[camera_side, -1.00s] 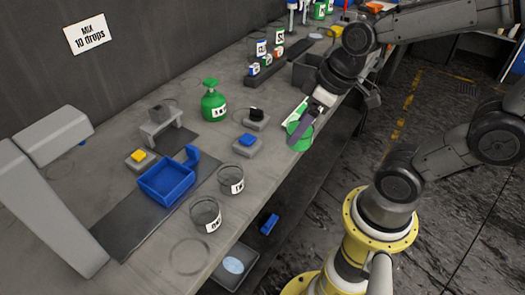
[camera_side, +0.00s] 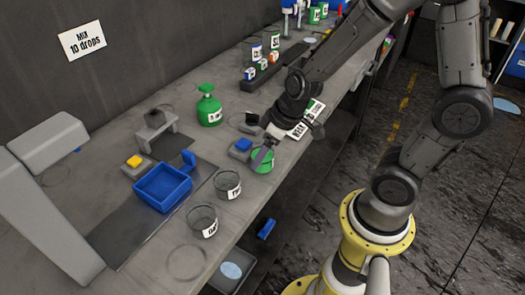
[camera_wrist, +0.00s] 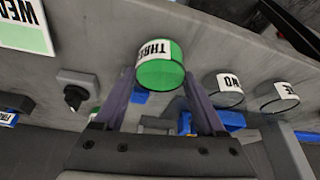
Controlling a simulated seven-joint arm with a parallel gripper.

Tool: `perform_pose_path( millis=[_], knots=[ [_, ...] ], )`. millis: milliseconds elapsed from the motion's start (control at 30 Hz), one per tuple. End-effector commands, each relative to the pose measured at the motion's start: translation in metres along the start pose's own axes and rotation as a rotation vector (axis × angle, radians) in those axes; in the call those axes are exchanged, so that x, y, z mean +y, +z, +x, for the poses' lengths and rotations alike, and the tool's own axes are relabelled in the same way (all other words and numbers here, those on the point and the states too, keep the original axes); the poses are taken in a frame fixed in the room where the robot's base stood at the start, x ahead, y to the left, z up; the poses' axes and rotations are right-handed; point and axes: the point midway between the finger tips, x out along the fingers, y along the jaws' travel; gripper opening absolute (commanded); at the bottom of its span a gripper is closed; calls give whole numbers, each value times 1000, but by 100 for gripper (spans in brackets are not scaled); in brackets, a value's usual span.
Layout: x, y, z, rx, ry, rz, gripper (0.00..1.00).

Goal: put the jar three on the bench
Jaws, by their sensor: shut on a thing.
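The green jar three (camera_side: 262,162) is between the fingers of my gripper (camera_side: 263,152), close to the front edge of the bench (camera_side: 205,165). In the wrist view jar three (camera_wrist: 160,74) shows a white label with the start of "THREE". My gripper (camera_wrist: 160,84) is shut on it, with one finger on each side. I cannot tell whether the jar's base touches the bench. Two clear jars stand to its left in the side view, the nearer-to-it jar (camera_side: 227,185) and the other jar (camera_side: 202,221), both with white labels.
A blue tray (camera_side: 162,187) lies left of the clear jars. A green bottle (camera_side: 209,107) and a blue-topped block (camera_side: 241,147) stand behind jar three. A sign (camera_side: 299,130) is at the front edge. A ring mark (camera_side: 185,263) lies on bare bench at lower left.

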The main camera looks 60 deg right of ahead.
Motion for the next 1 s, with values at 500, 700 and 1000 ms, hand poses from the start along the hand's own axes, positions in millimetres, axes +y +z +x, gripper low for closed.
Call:
perform_pose_path(
  millis=[500,700,1000],
  knots=[
    [0,1,3,0,-1,0,91],
    [0,1,3,0,-1,0,100],
    [0,-2,-7,5,0,-2,100]
  ],
)
